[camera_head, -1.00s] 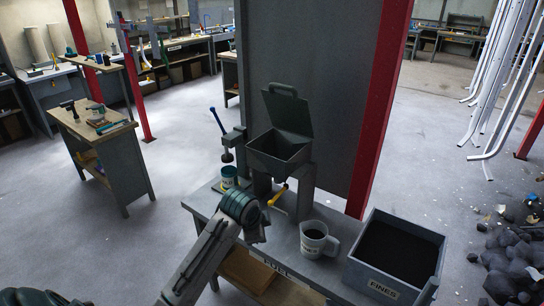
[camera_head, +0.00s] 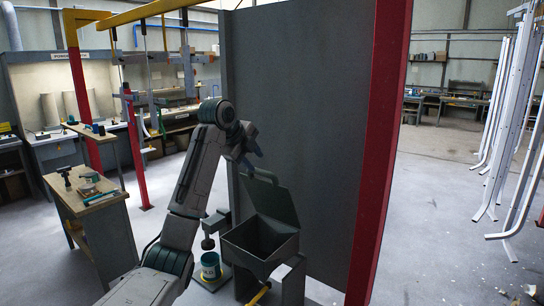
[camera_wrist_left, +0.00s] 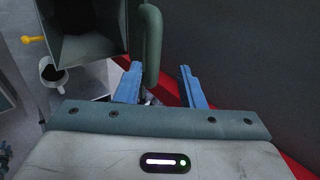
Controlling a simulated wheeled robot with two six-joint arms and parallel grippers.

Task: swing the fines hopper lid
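A loop handle (camera_head: 264,176) is at the lid's top edge. My left gripper (camera_head: 252,161) is up at the lid's top, close to this handle. In the left wrist view, the two blue fingers (camera_wrist_left: 160,86) are spread apart. The dark green handle (camera_wrist_left: 152,45) reaches down next to the left finger; I cannot tell whether they touch. The hopper's open mouth (camera_wrist_left: 92,22) is at the upper left there. My right gripper is not in view.
A tall grey panel (camera_head: 300,110) and a red post (camera_head: 385,150) stand right behind the hopper. A teal-banded can (camera_head: 210,266) is left of the hopper. A yellow handle (camera_wrist_left: 35,39) and a cup of dark material (camera_wrist_left: 54,71) show in the wrist view.

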